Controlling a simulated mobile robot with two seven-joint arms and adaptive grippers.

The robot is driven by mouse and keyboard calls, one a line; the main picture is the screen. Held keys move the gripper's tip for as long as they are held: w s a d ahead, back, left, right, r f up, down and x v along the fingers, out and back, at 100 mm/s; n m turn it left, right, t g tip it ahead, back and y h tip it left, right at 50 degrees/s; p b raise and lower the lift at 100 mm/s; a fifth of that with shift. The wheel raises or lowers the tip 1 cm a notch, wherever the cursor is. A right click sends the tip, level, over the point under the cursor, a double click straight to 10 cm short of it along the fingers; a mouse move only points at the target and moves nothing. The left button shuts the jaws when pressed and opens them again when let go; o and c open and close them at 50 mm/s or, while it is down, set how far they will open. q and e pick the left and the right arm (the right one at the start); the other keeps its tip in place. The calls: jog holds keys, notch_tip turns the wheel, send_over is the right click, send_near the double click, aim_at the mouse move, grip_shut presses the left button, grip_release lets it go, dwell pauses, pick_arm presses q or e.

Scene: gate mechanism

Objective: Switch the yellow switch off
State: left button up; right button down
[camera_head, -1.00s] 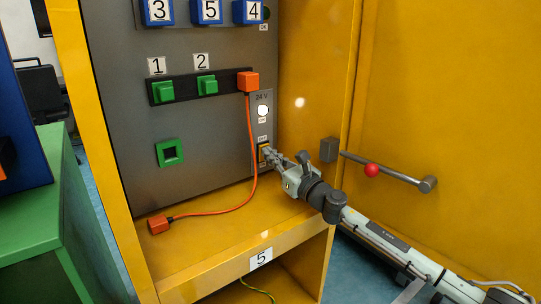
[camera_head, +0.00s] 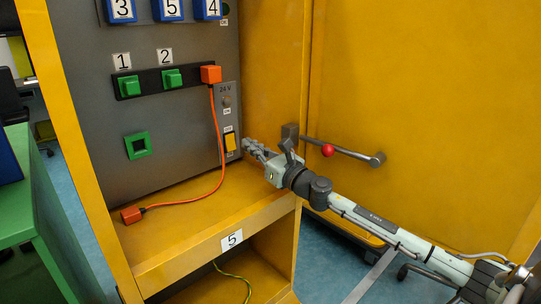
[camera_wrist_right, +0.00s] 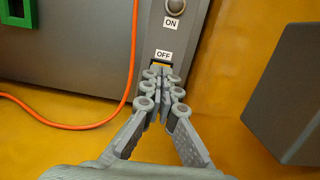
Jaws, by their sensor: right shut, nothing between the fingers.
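The yellow switch (camera_head: 230,142) is on the narrow grey 24 V panel at the right side of the cabinet's control board. In the right wrist view only a strip of yellow (camera_wrist_right: 163,66) shows under the OFF label (camera_wrist_right: 163,55), with the fingers covering the rest. My right gripper (camera_head: 247,145) is shut and empty, just right of the switch and in front of the panel. In the wrist view its closed fingertips (camera_wrist_right: 160,73) overlap the switch; contact cannot be told. The round lamp (camera_head: 226,101) above is unlit. My left gripper is not in view.
An orange plug (camera_head: 211,74) has an orange cable (camera_head: 220,160) hanging close left of the panel. A yellow shelf (camera_head: 190,205) lies below. A door handle with a red ball (camera_head: 327,150) is right of my gripper. A green table (camera_head: 40,210) stands at left.

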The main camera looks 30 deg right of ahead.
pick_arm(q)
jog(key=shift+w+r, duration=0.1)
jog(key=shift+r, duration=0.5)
pick_arm(e)
jog(key=r+v, duration=0.1)
jog(key=v, duration=0.5)
jog(key=shift+s+r, duration=0.2)
jog(key=shift+s, duration=0.05)
